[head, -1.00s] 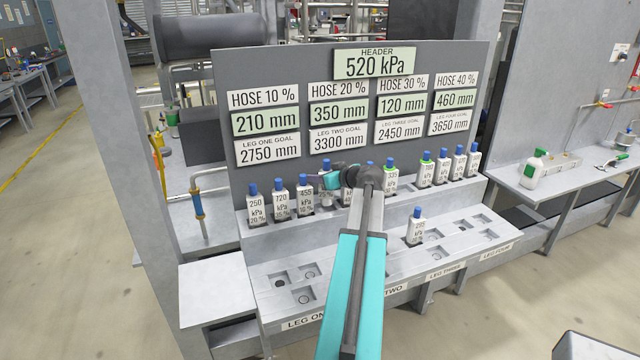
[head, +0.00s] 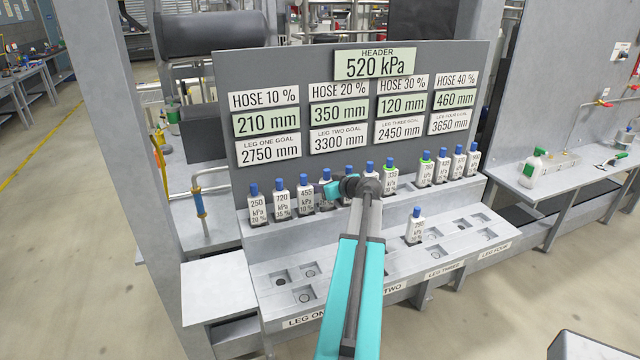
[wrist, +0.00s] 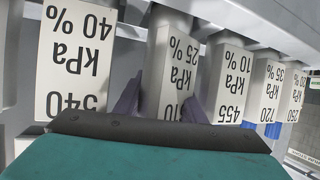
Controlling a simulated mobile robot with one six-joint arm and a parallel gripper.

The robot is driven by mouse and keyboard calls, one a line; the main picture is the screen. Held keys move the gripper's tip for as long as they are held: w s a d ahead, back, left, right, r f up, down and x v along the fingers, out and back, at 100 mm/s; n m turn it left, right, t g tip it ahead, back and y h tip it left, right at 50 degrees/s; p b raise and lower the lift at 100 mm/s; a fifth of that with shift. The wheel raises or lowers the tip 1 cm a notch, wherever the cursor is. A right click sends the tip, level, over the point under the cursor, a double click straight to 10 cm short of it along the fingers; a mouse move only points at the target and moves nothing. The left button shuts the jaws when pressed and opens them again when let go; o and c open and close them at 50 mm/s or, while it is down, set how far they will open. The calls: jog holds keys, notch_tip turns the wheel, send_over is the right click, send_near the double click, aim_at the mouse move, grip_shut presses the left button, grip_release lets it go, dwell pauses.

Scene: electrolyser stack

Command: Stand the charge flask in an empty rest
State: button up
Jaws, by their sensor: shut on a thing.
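My gripper (head: 326,189) is at the back ledge, shut on a white flask with a blue cap (head: 325,174). In the wrist view, the purple fingers stand on either side of this flask (wrist: 172,80), whose label reads 310 kPa, 25 %, upside down. In the head view my gripper hides part of its body. It stands in the row, to the right of the 455 kPa flask (head: 305,198). Another white flask (head: 414,230) stands alone on the front ledge above leg three. Square recesses on the front ledge are empty, among them one above leg one (head: 303,295).
Neighbouring flasks stand close on both sides, including the 540 kPa, 40 % flask (wrist: 75,60). More capped flasks (head: 442,168) line the right of the back ledge. A grey sign panel (head: 270,75) rises behind the row. A green-capped bottle (head: 533,170) stands on the right bench.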

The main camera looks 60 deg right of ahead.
jog(key=shift+f+b, duration=0.15)
jog(key=shift+b, duration=0.15)
jog(key=o, duration=1.1)
jog(key=shift+r+p, duration=0.2)
jog(key=shift+p, duration=0.1)
jog(key=shift+s+a, duration=0.1)
jog(key=shift+s, duration=0.1)
jog(key=b+v, duration=0.4)
jog(key=v, duration=0.7)
jog(key=shift+s, duration=0.25)
jog(key=shift+a+r, duration=0.1)
